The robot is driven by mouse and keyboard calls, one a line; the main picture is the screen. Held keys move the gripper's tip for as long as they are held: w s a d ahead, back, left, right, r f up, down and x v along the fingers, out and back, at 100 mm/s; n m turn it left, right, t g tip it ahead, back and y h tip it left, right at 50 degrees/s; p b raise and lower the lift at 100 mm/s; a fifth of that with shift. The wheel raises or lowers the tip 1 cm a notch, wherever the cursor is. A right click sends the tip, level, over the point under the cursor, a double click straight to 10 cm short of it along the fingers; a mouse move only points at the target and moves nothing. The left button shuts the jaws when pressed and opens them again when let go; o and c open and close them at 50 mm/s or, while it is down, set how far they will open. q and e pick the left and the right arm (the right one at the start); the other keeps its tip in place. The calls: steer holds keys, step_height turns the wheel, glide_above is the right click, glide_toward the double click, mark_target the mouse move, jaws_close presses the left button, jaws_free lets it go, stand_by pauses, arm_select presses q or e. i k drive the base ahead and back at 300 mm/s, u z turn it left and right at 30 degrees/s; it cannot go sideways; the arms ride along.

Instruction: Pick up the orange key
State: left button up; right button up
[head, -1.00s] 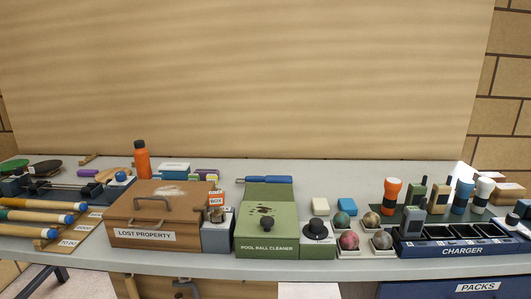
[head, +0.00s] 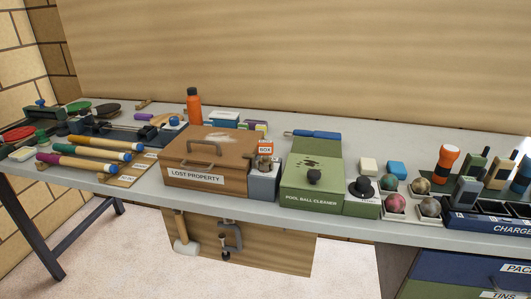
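I cannot make out an orange key for certain. A small orange-red tag (head: 266,147) that seems to read "BOX" shows above a grey block (head: 264,182), between the lost property box and the pool ball cleaner. A small brownish piece sits on top of the block below the tag; I cannot tell whether any of this is a key. The wooden lost property box (head: 207,160) has its lid shut, so its inside is hidden. Neither of my grippers is in view.
The grey bench (head: 150,192) is crowded. The green pool ball cleaner (head: 312,184), balls in trays, an orange torch (head: 445,165) and the charger (head: 480,222) are right. Cues (head: 95,154) lie left; an orange bottle (head: 194,106) stands behind. A mallet (head: 184,236) hangs below.

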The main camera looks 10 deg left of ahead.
mark_target(264, 148)
steer(key=k, duration=0.5)
steer(key=u, duration=1.6)
steer(key=i, duration=1.05)
steer(key=z, duration=2.2)
